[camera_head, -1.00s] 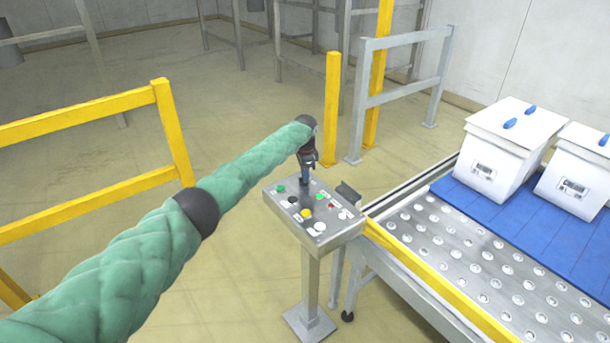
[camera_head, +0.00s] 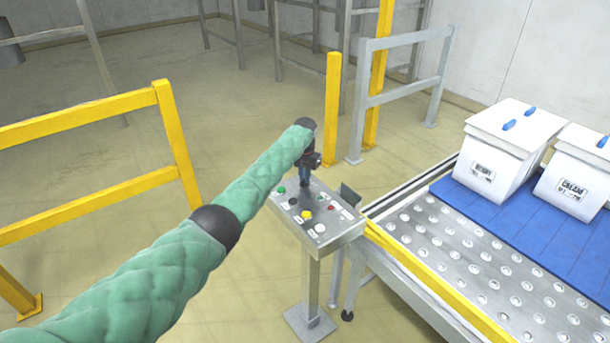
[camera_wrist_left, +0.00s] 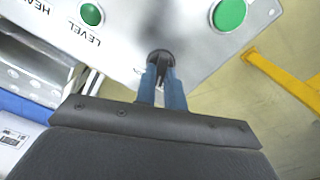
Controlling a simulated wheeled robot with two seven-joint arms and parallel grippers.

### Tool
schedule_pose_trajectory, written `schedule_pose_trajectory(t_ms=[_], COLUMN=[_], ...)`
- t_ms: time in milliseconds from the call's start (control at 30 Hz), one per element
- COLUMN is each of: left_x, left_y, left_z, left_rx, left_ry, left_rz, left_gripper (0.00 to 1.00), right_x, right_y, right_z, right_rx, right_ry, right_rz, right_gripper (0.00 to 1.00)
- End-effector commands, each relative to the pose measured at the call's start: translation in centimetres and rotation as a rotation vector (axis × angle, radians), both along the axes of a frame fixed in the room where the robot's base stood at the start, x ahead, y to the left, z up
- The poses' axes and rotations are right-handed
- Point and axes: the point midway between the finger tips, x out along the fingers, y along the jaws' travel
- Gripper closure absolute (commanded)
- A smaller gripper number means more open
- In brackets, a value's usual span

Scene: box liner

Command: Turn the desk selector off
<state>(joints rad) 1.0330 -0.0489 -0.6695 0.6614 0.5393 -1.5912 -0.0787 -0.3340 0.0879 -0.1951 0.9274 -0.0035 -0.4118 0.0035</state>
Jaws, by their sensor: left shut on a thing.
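The desk selector (camera_wrist_left: 159,56) is a small black knob on the grey control desk (camera_head: 338,234). My left gripper (camera_head: 305,183) reaches down to the desk's far edge. In the left wrist view its blue fingers (camera_wrist_left: 163,80) are shut on the knob, one on each side. The fingers and wrist hide the knob in the head view, and I cannot read its position marks. The desk top also bears a green button (camera_head: 280,190), a yellow button (camera_head: 306,215), a red one (camera_head: 331,208) and a white one (camera_head: 320,228). My right gripper is not in view.
A roller-ball table (camera_head: 440,255) with a yellow edge stands right of the desk. White lidded boxes (camera_head: 505,150) rest on its blue section (camera_head: 520,225). A yellow post (camera_head: 333,105) and grey rail (camera_head: 400,95) stand behind; a yellow railing (camera_head: 90,112) stands left.

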Motion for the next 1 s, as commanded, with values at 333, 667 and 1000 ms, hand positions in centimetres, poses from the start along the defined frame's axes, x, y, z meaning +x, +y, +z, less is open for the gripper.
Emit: schedule_pose_trajectory(t_ms=[333,667,1000], left_x=[0.16,0.18,0.12], left_y=[0.07,0.07,0.06], left_z=[0.26,0.28,0.18], left_rx=[-0.001,-0.001,0.0], left_ry=[-0.004,-0.004,-0.003], left_rz=[0.1,0.109,0.108], left_gripper=[1.0,1.0,0.67], right_x=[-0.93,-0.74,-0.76], right_y=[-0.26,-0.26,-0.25], right_z=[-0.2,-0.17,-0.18], right_rx=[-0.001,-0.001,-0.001], right_ry=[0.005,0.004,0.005], right_rz=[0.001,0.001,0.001], right_gripper=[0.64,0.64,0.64])
